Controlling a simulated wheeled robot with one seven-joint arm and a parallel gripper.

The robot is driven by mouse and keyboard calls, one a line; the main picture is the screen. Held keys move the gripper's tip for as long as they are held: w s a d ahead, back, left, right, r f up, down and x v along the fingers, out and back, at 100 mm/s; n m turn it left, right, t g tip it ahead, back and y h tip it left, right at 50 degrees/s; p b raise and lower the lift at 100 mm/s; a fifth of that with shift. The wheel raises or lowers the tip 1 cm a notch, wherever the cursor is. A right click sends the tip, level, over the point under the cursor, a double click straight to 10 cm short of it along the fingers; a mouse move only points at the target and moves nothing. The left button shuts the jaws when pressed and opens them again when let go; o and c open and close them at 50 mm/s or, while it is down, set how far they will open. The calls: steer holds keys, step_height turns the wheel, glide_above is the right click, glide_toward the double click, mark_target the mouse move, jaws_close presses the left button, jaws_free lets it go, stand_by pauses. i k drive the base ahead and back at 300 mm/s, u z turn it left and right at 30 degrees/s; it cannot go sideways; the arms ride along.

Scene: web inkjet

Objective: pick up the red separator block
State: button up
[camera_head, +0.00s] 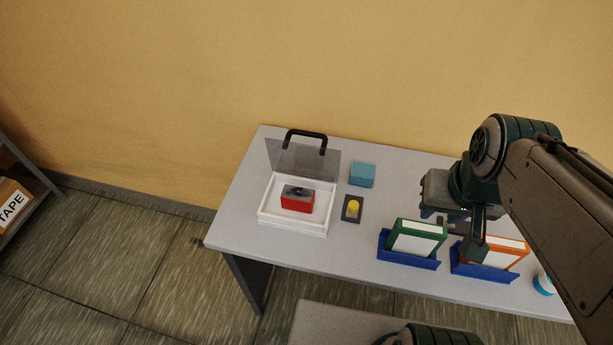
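The red separator block (297,204) has a dark grey top with a black mark on it. It lies inside a shallow white tray (291,228) on the left part of the table. The tray's clear grey lid (303,157) stands raised at the back, with a black handle (305,136) on its upper edge. My gripper (452,229) is well to the right of the tray, over the area of the two upright folders. Its fingers look spread apart, with nothing visible held between them. The arm hides part of the table behind it.
A light blue block (362,174) and a yellow button on a dark plate (345,216) lie right of the tray. Green (416,239) and orange (500,254) folders stand in blue holders near the front edge. The table (237,221) is clear left of the tray.

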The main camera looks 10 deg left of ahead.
mark_target(300, 198)
steer(key=k, duration=1)
steer(key=u, duration=1.8)
steer(key=i, duration=1.2)
steer(key=z, duration=1.3)
